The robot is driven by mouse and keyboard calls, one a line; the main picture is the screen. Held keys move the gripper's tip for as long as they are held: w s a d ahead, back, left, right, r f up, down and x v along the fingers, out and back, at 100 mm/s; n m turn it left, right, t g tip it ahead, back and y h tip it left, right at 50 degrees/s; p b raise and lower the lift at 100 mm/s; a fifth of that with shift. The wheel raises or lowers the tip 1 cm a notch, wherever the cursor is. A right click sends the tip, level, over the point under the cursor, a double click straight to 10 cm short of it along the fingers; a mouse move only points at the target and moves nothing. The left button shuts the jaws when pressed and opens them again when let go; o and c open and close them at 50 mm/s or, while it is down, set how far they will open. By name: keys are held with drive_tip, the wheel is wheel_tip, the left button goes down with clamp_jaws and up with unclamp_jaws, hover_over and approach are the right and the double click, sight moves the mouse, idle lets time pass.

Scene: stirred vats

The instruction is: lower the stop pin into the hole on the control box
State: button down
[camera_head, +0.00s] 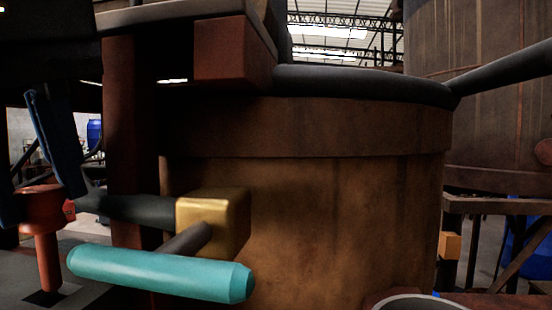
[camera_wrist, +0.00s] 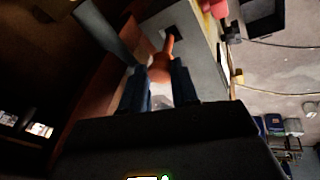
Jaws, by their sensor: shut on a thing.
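The stop pin (camera_head: 47,258) is red-orange with a wide collar and a narrower shaft, and it stands upright at the left of the head view. My gripper (camera_head: 62,190) has dark blue fingers and is shut on the pin's upper part. The wrist view also shows the pin (camera_wrist: 160,72) between the fingers (camera_wrist: 160,84). The control box (camera_head: 82,285) has a grey top with a dark square hole (camera_wrist: 168,30). The shaft's lower end is at or just above this hole. I cannot tell whether the tip is inside.
A teal handle (camera_head: 160,274) on a brass block (camera_head: 232,222) juts out just right of the pin and box. A large rusty brown vat (camera_head: 330,210) fills the middle. In the wrist view, a red part (camera_wrist: 214,8) stands near the box's far end.

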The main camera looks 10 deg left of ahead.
sight(35, 234)
drive_tip(key=shift+f+b, duration=2.05)
drive_tip(key=shift+f, duration=0.3)
idle(0.4)
drive_tip(key=c, duration=0.8)
unclamp_jaws()
drive_tip(key=shift+r, duration=0.1)
drive_tip(key=v, duration=0.7)
drive_tip(key=shift+s+r, duration=0.2)
drive_tip(key=shift+r, duration=0.1)
